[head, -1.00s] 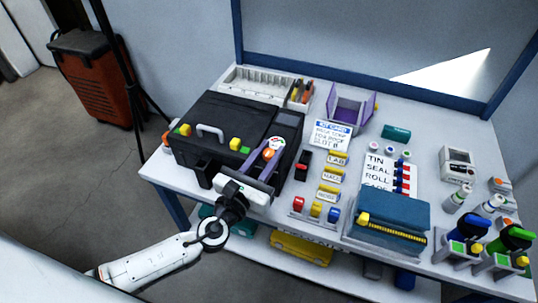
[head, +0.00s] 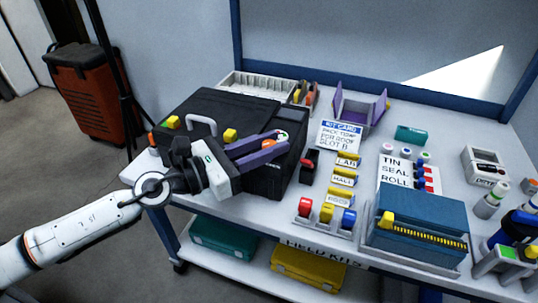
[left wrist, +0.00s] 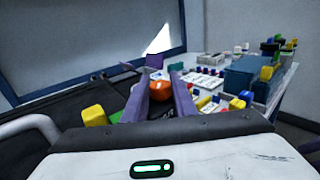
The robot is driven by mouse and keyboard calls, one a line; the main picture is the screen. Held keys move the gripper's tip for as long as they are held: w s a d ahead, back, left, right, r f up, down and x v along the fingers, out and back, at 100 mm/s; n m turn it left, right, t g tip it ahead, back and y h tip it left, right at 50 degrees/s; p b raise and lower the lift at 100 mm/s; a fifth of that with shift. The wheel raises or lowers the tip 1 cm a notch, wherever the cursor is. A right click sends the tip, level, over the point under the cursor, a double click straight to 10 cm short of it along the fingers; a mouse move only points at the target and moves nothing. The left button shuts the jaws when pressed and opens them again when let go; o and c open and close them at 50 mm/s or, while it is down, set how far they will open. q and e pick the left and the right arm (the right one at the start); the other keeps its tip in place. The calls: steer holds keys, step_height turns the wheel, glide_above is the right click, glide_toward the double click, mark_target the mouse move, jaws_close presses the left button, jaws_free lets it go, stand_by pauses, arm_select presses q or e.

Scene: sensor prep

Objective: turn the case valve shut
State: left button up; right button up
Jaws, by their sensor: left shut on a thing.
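The black case (head: 188,108) lies on the left part of the bench top, with a grey handle and yellow latch blocks. Its valve has an orange knob (head: 268,143) by a small white and green dial (head: 283,136), on the case's right part. My left gripper (head: 277,141) reaches over the case from the left, its purple fingers shut on the orange knob. In the left wrist view the orange knob (left wrist: 159,82) shows between the fingers, and the case (left wrist: 60,135) is below. The fingers partly hide the knob and dial. My right gripper is not in view.
A yellow latch block (head: 230,134) is close beside my left fingers. A black holder with a red top (head: 308,165), yellow labelled blocks (head: 344,170) and a teal box (head: 420,215) stand to the right. A purple-sided open box (head: 360,112) is behind.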

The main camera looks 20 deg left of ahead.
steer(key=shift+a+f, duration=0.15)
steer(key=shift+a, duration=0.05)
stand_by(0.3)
arm_select(q)
steer(key=o, duration=1)
steer(key=shift+o, duration=0.2)
steer(key=shift+s+a+f+b, duration=0.15)
steer(key=shift+s+a+b, duration=0.15)
steer(key=shift+s+b, duration=0.1)
steer(key=b+v, duration=0.3)
steer(key=v, duration=0.6)
steer(key=shift+r, duration=0.2)
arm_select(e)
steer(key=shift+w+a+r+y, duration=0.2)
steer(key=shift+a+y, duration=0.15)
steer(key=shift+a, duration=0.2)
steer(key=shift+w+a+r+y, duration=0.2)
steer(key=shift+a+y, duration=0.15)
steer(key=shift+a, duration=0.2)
arm_select(q)
steer(key=shift+s+a, duration=0.1)
